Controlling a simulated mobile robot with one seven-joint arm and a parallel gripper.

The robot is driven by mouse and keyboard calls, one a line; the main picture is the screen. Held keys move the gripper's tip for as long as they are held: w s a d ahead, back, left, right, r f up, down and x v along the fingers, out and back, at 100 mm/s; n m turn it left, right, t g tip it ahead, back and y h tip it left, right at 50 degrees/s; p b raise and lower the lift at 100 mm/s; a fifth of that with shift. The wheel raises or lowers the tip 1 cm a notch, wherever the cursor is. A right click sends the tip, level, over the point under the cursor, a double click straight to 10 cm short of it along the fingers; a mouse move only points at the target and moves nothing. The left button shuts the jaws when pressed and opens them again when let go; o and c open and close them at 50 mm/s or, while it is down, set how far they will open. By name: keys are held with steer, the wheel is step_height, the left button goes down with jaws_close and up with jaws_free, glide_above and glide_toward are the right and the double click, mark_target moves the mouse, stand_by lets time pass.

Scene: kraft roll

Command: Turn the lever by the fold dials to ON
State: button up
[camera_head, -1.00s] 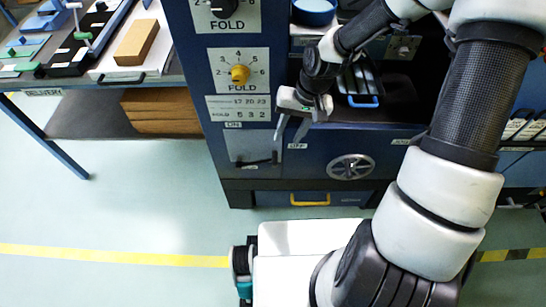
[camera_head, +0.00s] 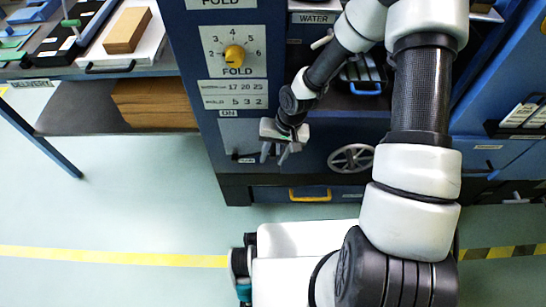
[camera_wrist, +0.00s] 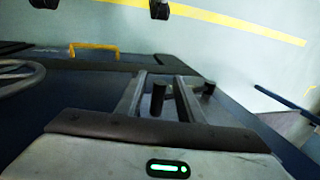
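The lever (camera_head: 245,158) is a dark handle low on a pale plate (camera_head: 238,135), beneath the yellow fold dial (camera_head: 234,56) on the blue machine. An ON label (camera_head: 228,113) is above the plate. My gripper (camera_head: 274,154) is open and empty, with its fingers pointing down just right of the lever. In the wrist view, a dark peg (camera_wrist: 158,99) appears between the open fingers (camera_wrist: 160,85), and another (camera_wrist: 208,88) beyond the right finger. I cannot tell whether either finger touches the lever. My gripper covers the area right of the plate.
A spoked handwheel (camera_head: 351,159) is right of my gripper. A drawer with a yellow handle (camera_head: 310,195) is below it. A table with a brown block (camera_head: 127,30) stands at left. The floor at lower left is clear, crossed by a yellow line (camera_head: 120,257).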

steer(key=shift+c, duration=0.3)
jaws_close()
steer(key=shift+r, duration=0.1)
